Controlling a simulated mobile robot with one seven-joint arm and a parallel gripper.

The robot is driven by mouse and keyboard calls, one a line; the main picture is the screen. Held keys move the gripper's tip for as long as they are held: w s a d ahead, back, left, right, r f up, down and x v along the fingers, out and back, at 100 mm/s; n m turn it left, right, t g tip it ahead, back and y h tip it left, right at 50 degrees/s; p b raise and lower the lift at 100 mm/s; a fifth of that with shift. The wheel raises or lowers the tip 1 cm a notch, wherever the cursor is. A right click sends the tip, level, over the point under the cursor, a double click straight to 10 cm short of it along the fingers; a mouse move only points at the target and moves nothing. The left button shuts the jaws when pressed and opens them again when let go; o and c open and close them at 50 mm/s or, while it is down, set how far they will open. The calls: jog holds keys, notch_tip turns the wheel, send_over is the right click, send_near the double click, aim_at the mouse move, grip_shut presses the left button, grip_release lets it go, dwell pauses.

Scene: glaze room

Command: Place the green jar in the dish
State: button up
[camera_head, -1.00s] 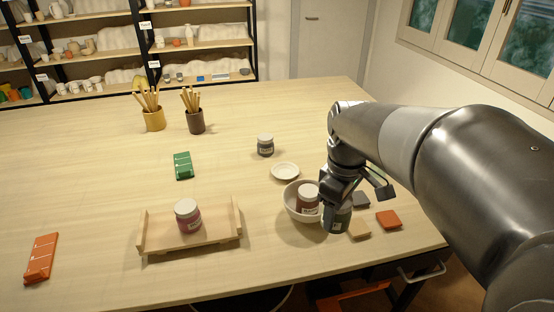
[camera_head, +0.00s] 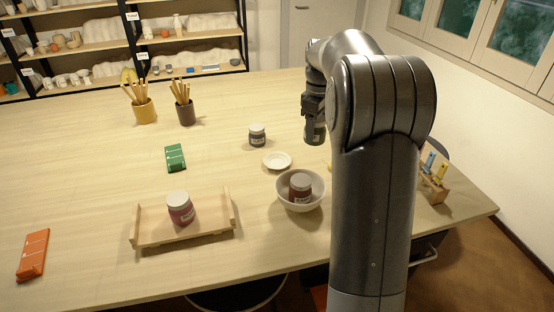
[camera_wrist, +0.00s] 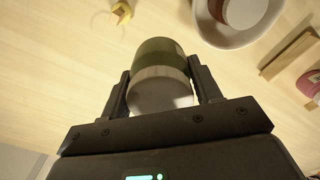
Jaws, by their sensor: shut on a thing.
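My gripper (camera_head: 314,105) is shut on the green jar (camera_head: 315,133) and holds it upright above the table. In the wrist view the jar (camera_wrist: 160,62) sits between the two fingers (camera_wrist: 161,92), its pale lid towards the palm. The small white dish (camera_head: 277,161) lies empty on the table, to the left of and below the held jar in the head view. I cannot make out the dish clearly in the wrist view.
A white bowl (camera_head: 313,203) holds a brown-red jar (camera_head: 300,186), also in the wrist view (camera_wrist: 240,12). A grey jar (camera_head: 257,136) stands behind the dish. A wooden tray (camera_head: 160,238) bears a pink jar (camera_head: 181,209). Brush pots (camera_head: 186,115) stand farther back.

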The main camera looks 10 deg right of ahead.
jog(key=shift+w+a+f, duration=0.1)
jog(key=shift+w+f, duration=0.1)
jog(key=shift+w, duration=0.15)
jog(key=shift+w+a+f, duration=1.05)
jog(key=shift+a+f, duration=0.5)
jog(key=shift+f, duration=0.25)
jog(key=shift+w+a+f, duration=1.1)
jog(key=shift+a+f, duration=0.4)
jog(key=shift+f, duration=0.25)
jog(key=shift+w+a+f, duration=1.05)
jog(key=shift+a+f, duration=0.5)
jog(key=shift+f, duration=0.25)
jog(key=shift+f, duration=0.1)
jog(key=shift+f, duration=0.35)
jog(key=o, duration=1.1)
jog(key=shift+f, duration=0.1)
jog(key=shift+o, duration=0.2)
